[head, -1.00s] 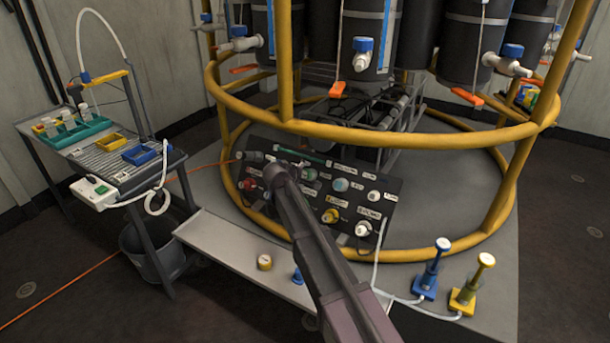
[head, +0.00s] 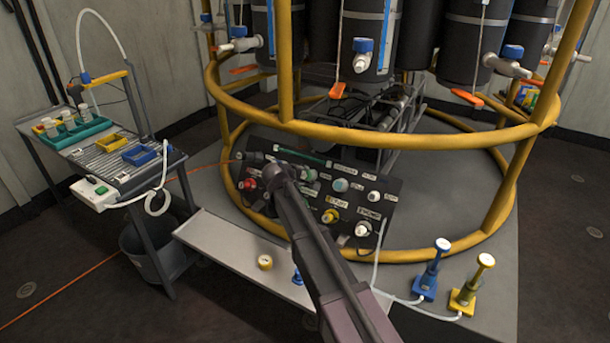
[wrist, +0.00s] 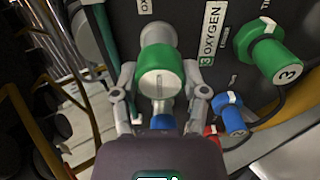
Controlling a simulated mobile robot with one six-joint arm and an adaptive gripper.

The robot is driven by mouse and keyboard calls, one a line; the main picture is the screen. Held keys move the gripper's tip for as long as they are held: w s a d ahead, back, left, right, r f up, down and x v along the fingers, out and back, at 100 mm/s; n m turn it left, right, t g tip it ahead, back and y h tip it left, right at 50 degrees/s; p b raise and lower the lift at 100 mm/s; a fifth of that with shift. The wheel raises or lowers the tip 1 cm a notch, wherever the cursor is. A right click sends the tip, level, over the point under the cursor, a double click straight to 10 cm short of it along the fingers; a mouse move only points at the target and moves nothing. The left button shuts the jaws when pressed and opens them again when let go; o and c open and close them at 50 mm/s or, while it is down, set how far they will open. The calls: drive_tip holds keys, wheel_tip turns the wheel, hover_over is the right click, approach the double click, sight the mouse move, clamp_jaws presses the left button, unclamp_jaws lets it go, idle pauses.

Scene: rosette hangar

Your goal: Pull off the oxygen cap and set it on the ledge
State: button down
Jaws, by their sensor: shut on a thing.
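In the wrist view, my gripper (wrist: 160,78) is shut on a green-banded cap (wrist: 162,82) with a pale, slotted end face, one finger on each side. A pale grey cylinder (wrist: 158,36) shows directly behind the cap; I cannot tell whether the two are joined. The OXYGEN label (wrist: 212,35) is on the dark panel to the right of the cap. In the head view, my arm hides the gripper and cap in front of the panel (head: 375,185). The grey ledge (head: 222,245) runs below the panel.
A yellow cap (head: 265,262) and a blue piece (head: 298,275), partly behind my arm, are on the ledge; its left part is bare. A green plug (wrist: 270,60) and a blue one (wrist: 230,118) sit close right of my gripper. A yellow frame (head: 400,140) surrounds the panel.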

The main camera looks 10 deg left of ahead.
sight(303, 175)
drive_tip(key=shift+s+a+r, duration=0.15)
drive_tip(key=shift+s+r, duration=0.15)
drive_tip(key=shift+s, duration=0.1)
drive_tip(key=shift+p+v, duration=0.7)
drive_tip(key=shift+v, duration=0.2)
drive_tip(key=shift+p+v, duration=0.55)
drive_tip(key=shift+v, duration=0.5)
drive_tip(key=shift+s+a+r, duration=0.1)
drive_tip(key=shift+s+r, duration=0.1)
drive_tip(key=shift+s, duration=0.05)
drive_tip(key=s+d+n+y, duration=0.1)
drive_tip(key=s+d, duration=0.2)
drive_tip(key=d, duration=0.8)
drive_tip(key=s+d+n+y, duration=0.1)
drive_tip(key=s+d, duration=0.2)
drive_tip(key=d, duration=0.9)
drive_tip(key=s+d+n+y, duration=0.2)
drive_tip(key=s+d, duration=0.2)
drive_tip(key=d, duration=0.8)
drive_tip(key=shift+t, duration=0.3)
drive_tip(key=shift+s+d, duration=0.1)
drive_tip(key=shift+s, duration=0.05)
